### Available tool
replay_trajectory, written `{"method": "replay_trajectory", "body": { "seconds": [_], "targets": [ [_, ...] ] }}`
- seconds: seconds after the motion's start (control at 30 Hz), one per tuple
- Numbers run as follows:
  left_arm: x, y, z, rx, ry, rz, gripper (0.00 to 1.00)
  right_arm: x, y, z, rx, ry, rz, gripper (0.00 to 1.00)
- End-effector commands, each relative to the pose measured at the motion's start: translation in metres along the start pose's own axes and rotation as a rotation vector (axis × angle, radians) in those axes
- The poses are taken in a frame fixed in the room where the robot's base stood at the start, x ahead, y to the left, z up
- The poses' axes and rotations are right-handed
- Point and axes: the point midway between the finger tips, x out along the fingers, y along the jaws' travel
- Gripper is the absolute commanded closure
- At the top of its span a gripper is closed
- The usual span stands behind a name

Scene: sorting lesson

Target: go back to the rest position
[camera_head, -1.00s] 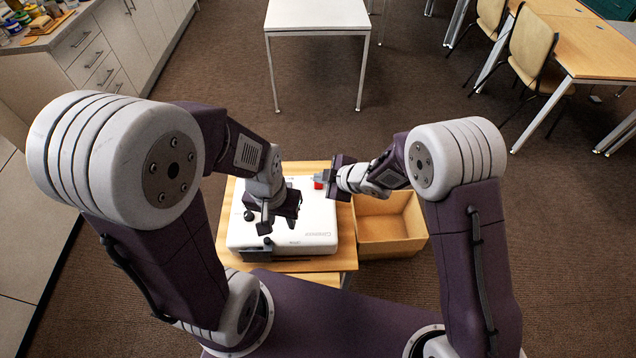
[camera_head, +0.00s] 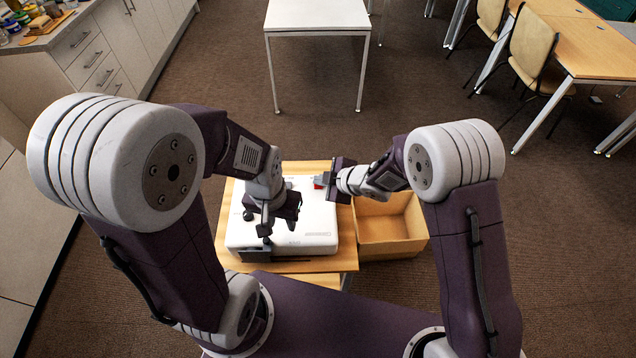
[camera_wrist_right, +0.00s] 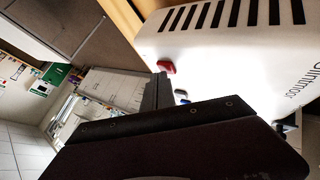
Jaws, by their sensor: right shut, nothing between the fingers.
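My left gripper (camera_head: 267,222) hangs over the front left of the white machine (camera_head: 315,236) in the head view; its fingers are too dark and small to tell open from shut. My right gripper (camera_head: 326,181) is shut and empty over the machine's right edge. A small red piece (camera_head: 318,184) lies by its tip, partly hidden. In the right wrist view the red piece (camera_wrist_right: 165,67) sits at the edge of the white machine (camera_wrist_right: 215,60), apart from my dark finger (camera_wrist_right: 163,90). A small blue piece (camera_wrist_right: 181,92) shows beside that finger.
The machine stands on a small wooden table (camera_head: 346,225). An open cardboard box (camera_head: 390,247) stands to its right, below my right forearm. A white table (camera_head: 317,15) stands farther back, with desks and chairs (camera_head: 530,48) at the right. Cabinets (camera_head: 95,55) line the left.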

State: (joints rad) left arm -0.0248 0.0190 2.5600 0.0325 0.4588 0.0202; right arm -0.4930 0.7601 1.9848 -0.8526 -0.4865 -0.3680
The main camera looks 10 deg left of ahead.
Motion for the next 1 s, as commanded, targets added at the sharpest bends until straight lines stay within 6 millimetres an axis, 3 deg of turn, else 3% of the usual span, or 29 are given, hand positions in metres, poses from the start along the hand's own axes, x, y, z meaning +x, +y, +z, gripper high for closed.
{"method": "replay_trajectory", "body": {
  "seconds": [0.4, 0.73, 1.0],
  "targets": [
    [-0.015, 0.0, -0.002, 0.0, 0.0, 0.0, 0.64, -0.011, 0.008, -0.008, 0.0, 0.0, 0.0, 1.0],
    [-0.016, 0.0, -0.002, 0.0, 0.0, 0.0, 0.64, -0.012, 0.009, -0.009, 0.0, 0.0, 0.0, 1.0],
    [-0.047, 0.001, -0.005, 0.0, 0.0, 0.0, 0.64, -0.035, 0.025, -0.025, 0.0, 0.0, 0.0, 1.0]
  ]
}}
